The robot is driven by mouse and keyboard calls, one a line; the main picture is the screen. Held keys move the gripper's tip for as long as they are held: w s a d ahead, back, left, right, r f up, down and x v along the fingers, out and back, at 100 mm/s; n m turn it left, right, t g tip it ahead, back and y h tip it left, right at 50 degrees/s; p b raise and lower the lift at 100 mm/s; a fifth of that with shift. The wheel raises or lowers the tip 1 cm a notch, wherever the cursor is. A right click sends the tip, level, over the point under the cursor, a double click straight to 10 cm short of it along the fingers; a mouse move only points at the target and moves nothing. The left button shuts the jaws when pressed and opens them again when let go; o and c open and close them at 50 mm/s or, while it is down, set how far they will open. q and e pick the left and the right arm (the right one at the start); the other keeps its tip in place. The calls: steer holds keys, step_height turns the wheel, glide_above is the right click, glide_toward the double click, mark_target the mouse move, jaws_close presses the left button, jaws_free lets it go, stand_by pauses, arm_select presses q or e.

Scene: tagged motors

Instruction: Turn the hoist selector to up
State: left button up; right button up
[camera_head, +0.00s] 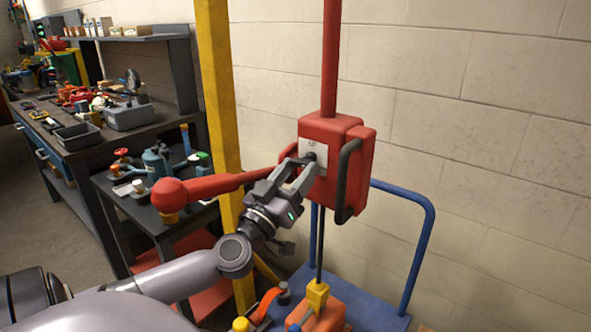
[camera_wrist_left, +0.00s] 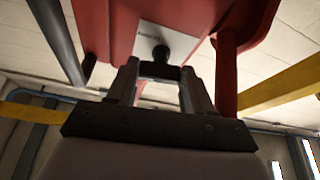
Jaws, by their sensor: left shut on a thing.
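The hoist box (camera_head: 344,140) is red and hangs from a red pole. A white plate (camera_head: 308,147) on its front carries small lettering that looks like "UP". The dark hoist selector (camera_head: 311,156) sits on this plate, and its round black base shows in the left wrist view (camera_wrist_left: 160,53). My left gripper (camera_head: 303,167) reaches up from the lower left with its fingers at the selector. In the left wrist view the fingers (camera_wrist_left: 160,76) are shut on its dark lever, just below the plate. The fingers partly hide the selector, so its exact angle is unclear. My right gripper is not in view.
A red bar with a ball end (camera_head: 171,195) sticks out left from the box, close to my left wrist. A black handle (camera_head: 347,180) is on its right side. A yellow post (camera_head: 218,110), a cluttered workbench (camera_head: 75,140) and a blue cart (camera_head: 425,240) stand around.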

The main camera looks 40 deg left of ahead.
arm_select(q)
steer(key=n+g+y, duration=0.1)
steer(key=n, duration=0.4)
steer(key=n+g+y, duration=0.2)
steer(key=n, duration=0.4)
steer(key=d+r+n+g+y, duration=0.1)
steer(key=n+y, duration=0.1)
steer(key=n, duration=0.3)
steer(key=shift+g, duration=0.4)
steer(key=shift+r+n+g, duration=0.15)
steer(key=shift+n+g, duration=0.45)
steer(key=shift+n, duration=1.5)
steer(key=o, duration=0.8)
steer(key=shift+c, duration=0.2)
